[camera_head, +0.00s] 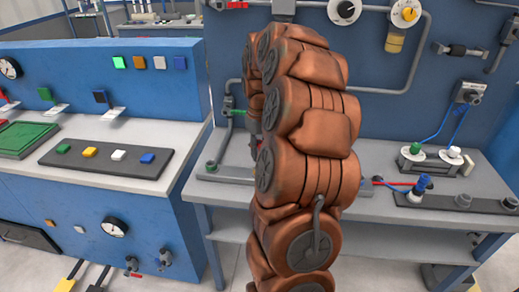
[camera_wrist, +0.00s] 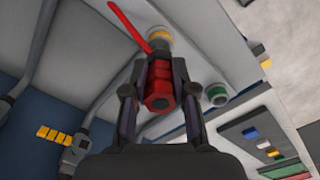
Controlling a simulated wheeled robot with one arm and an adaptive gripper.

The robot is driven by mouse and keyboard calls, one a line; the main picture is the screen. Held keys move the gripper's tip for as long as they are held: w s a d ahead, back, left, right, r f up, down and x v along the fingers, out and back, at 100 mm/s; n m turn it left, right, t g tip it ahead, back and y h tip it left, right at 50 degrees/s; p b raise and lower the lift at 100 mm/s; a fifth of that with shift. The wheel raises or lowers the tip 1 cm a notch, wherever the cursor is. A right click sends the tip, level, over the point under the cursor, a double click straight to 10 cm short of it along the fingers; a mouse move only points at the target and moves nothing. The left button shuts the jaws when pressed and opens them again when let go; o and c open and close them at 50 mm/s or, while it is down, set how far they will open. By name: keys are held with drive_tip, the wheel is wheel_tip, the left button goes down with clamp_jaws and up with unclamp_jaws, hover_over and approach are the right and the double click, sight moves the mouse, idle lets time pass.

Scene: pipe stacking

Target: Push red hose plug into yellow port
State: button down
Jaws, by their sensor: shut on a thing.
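In the wrist view, my gripper (camera_wrist: 156,78) is shut on a red ribbed plug (camera_wrist: 159,88), with a finger on each side of it. A red strip (camera_wrist: 128,26), perhaps the hose or a handle, slants up and left from near the plug's far end. The yellow-ringed port (camera_wrist: 160,34) lies just beyond the plug, roughly in line with it. I cannot tell whether the plug touches or enters the port. A green-ringed port (camera_wrist: 216,96) is to the right of the plug.
A grey bench (camera_head: 378,208) stands behind my arm, against a blue panel with pipes and gauges. White fittings with blue cables (camera_head: 453,154) and a blue knob (camera_head: 423,182) sit at its right. A blue console (camera_head: 150,85) with coloured buttons stands left.

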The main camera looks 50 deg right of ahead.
drive_tip(key=shift+f+b, duration=0.9)
drive_tip(key=shift+f, duration=0.75)
idle(0.8)
drive_tip(key=c, duration=0.9)
unclamp_jaws()
drive_tip(key=shift+o, duration=0.2)
drive_tip(key=shift+r, duration=0.1)
wheel_tip(320, 180, up, 12)
drive_tip(key=shift+f, duration=0.1)
